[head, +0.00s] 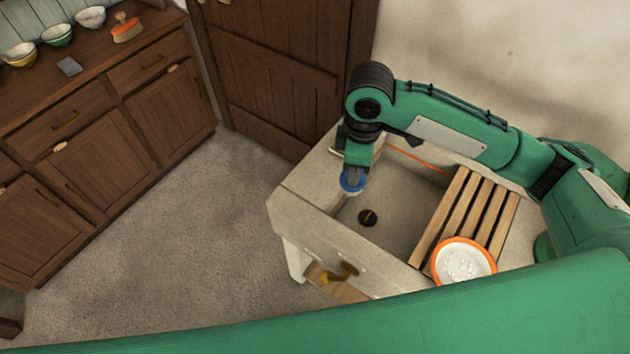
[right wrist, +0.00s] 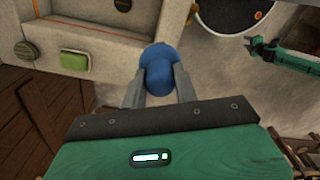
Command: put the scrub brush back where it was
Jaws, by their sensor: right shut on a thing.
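My right gripper (head: 353,180) is shut on a blue rounded thing with a pale underside, seemingly the scrub brush (head: 351,183). It hangs over the left part of the stone sink (head: 300,190), left of the drain. The brush's blue knob also shows between the fingers in the right wrist view (right wrist: 158,70). Its bristles are mostly hidden there. A different brush, with orange bristles and a wooden handle (head: 126,28), stands on the wooden sideboard. What looks like my left gripper (right wrist: 262,46) shows at the right of the right wrist view; its jaws are too small to read.
A slatted wooden rack (head: 470,205) lies across the sink's right side, with an orange-rimmed white bowl (head: 463,262) on it. A green sponge (right wrist: 75,61) lies on the sink's ledge. Bowls (head: 57,36) and a grey block (head: 69,66) stand on the sideboard. The floor between is clear.

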